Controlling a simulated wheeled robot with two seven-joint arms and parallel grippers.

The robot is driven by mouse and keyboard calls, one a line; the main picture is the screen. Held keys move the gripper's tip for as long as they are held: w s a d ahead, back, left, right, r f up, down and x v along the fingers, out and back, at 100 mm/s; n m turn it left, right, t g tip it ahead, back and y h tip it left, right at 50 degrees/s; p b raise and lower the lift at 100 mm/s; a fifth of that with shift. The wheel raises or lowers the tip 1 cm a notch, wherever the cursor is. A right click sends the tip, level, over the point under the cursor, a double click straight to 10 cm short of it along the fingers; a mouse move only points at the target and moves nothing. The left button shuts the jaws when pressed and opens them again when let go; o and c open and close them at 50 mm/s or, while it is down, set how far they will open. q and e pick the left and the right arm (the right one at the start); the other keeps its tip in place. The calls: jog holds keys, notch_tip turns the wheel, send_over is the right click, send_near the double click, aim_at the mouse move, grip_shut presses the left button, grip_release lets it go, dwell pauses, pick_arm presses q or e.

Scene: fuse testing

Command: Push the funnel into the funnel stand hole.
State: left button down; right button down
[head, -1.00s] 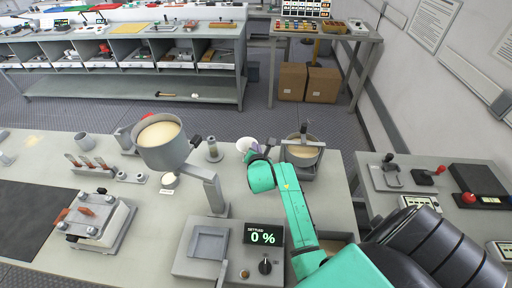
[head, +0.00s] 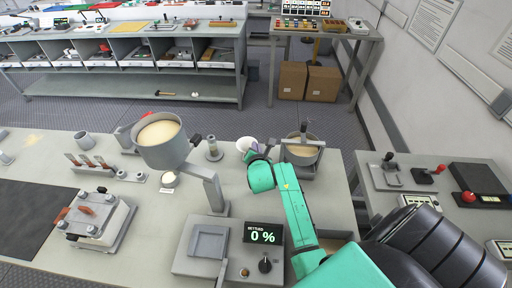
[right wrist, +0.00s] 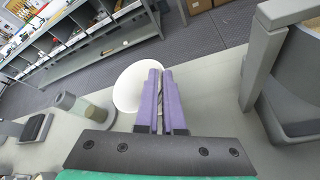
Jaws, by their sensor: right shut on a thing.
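A white, round-rimmed piece that looks like the funnel (head: 243,143) is at my right gripper (head: 254,153) in the head view. In the right wrist view the white funnel (right wrist: 128,88) shows as a broad disc just beyond and left of the purple fingers of the right gripper (right wrist: 163,80). These fingers are nearly together, with a thin grey part between them. The funnel's lower end is hidden, and I cannot tell whether it touches a stand. I cannot single out the funnel stand hole. My left gripper is out of view.
A grey pot of pale powder (head: 302,151) stands right of my right gripper. A raised hopper of powder (head: 163,143) and a small cylinder on a round base (head: 213,151) are to its left.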

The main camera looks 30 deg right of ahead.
jog(key=c, duration=1)
grip_release()
jog(key=shift+o, duration=0.2)
notch_tip(320, 180, up, 8)
jog(key=shift+f, duration=0.25)
notch_tip(320, 180, up, 13)
jog(key=p, duration=0.9)
jog(key=shift+f+p, duration=0.15)
jog(key=shift+p, duration=0.25)
jog(key=shift+f, duration=0.1)
jog(key=shift+a, duration=0.1)
